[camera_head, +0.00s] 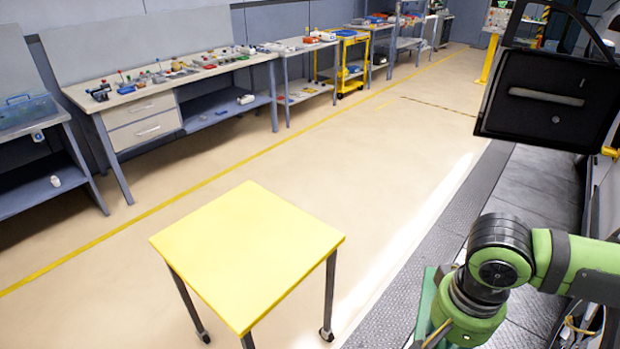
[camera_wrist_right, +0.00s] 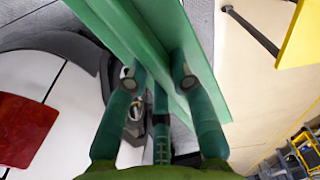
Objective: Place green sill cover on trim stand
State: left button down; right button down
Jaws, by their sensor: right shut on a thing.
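The green sill cover (camera_wrist_right: 140,35) is a long flat panel that runs from the top of the right wrist view down between my fingers. My right gripper (camera_wrist_right: 158,78) is shut on it. In the head view a strip of the green cover (camera_head: 426,306) shows beside my right wrist, low on the right; most of it and the gripper's fingertips are hidden there. The trim stand (camera_head: 248,250), a yellow square top on dark wheeled legs, stands left of the cover and apart from it, with its top empty. Its yellow edge also shows in the right wrist view (camera_wrist_right: 303,38). My left gripper is not in view.
A car with an open dark door (camera_head: 545,100) is at the right, close to my right arm. A dark ribbed floor strip (camera_head: 400,305) runs alongside it. Workbenches (camera_head: 150,85) and a yellow cart (camera_head: 350,65) line the far wall. The floor around the stand is clear.

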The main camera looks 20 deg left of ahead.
aim_at(203, 266)
jog(key=k+j+u, duration=0.2)
jog(key=j, duration=0.95)
jog(key=j+u, duration=0.2)
jog(key=j, duration=0.9)
jog(key=i+j, duration=0.1)
jog(key=j, duration=0.2)
jog(key=i+j+u, duration=0.1)
jog(key=j, duration=0.2)
jog(key=i+j, duration=0.15)
jog(key=j, duration=0.15)
